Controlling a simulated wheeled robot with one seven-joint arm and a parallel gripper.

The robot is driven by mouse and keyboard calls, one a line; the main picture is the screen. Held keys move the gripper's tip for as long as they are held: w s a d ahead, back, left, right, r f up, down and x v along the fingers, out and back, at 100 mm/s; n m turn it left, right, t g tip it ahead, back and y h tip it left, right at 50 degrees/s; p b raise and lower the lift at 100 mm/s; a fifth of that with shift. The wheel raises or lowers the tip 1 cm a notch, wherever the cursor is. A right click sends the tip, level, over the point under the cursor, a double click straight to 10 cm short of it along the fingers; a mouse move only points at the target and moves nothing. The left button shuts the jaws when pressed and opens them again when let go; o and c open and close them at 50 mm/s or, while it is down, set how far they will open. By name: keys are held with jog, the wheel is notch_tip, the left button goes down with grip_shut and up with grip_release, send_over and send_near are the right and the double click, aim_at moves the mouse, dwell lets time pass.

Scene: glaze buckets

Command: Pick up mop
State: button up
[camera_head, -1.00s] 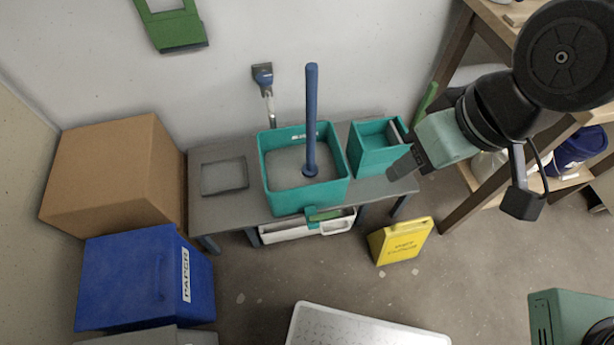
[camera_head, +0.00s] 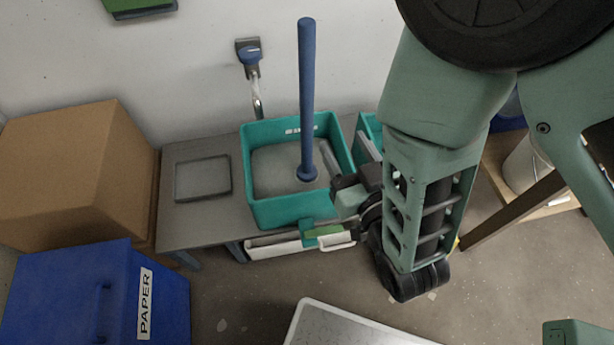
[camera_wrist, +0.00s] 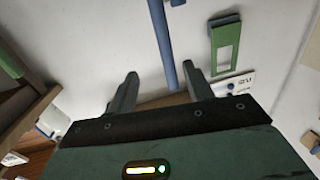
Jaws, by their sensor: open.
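The mop is a blue upright pole (camera_head: 307,100) with a round blue foot, standing in the teal bucket (camera_head: 290,212) on a low grey table. My gripper (camera_head: 338,184) is at the bucket's right side, just right of the pole's lower end, with my arm coming in from the upper right. In the wrist view my gripper (camera_wrist: 162,85) is open, its two fingers spread. The blue pole (camera_wrist: 161,40) runs down from the top toward the gap between them. I cannot tell how deep it lies between the fingers. The mop's lower end is out of the wrist view.
A second teal bucket (camera_head: 367,132) stands at right, partly hidden by my arm. A grey tray (camera_head: 202,179) lies at the table's left. A cardboard box (camera_head: 85,180) and blue paper bin (camera_head: 70,290) stand farther left. A white platform (camera_head: 345,328) lies in front.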

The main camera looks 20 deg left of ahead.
send_near(310, 92)
jog(key=x, duration=0.5)
jog(key=shift+w+d, duration=0.1)
jog(key=shift+w, duration=0.1)
jog(key=shift+x, duration=3.15)
jog(key=shift+s, duration=0.15)
grip_shut()
